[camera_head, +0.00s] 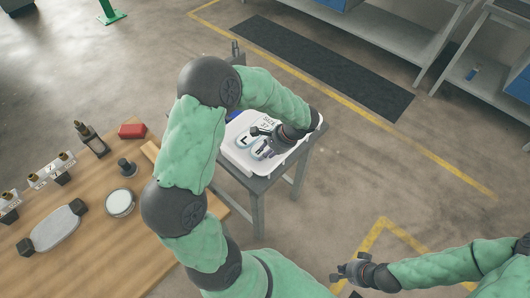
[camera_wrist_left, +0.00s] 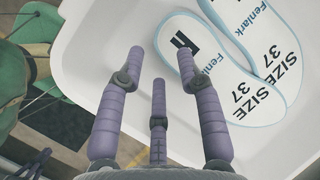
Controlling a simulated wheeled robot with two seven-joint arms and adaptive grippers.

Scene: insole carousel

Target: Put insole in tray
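A white tray (camera_head: 232,157) stands on a small grey table. Two white insoles with blue edges, printed "Fenlark SIZE 37", lie in it. In the left wrist view, the nearer insole (camera_wrist_left: 220,82) overlaps the farther insole (camera_wrist_left: 262,30). My left gripper (camera_head: 262,143) is over the tray. In its wrist view, its three purple fingers (camera_wrist_left: 160,65) are spread and hold nothing. One fingertip covers part of the nearer insole; I cannot tell whether it touches. My right gripper (camera_head: 345,272) is at the lower right, away from the tray, its finger opening unclear.
A dark mat (camera_head: 330,70) lies on the floor behind. Floor at right is largely clear.

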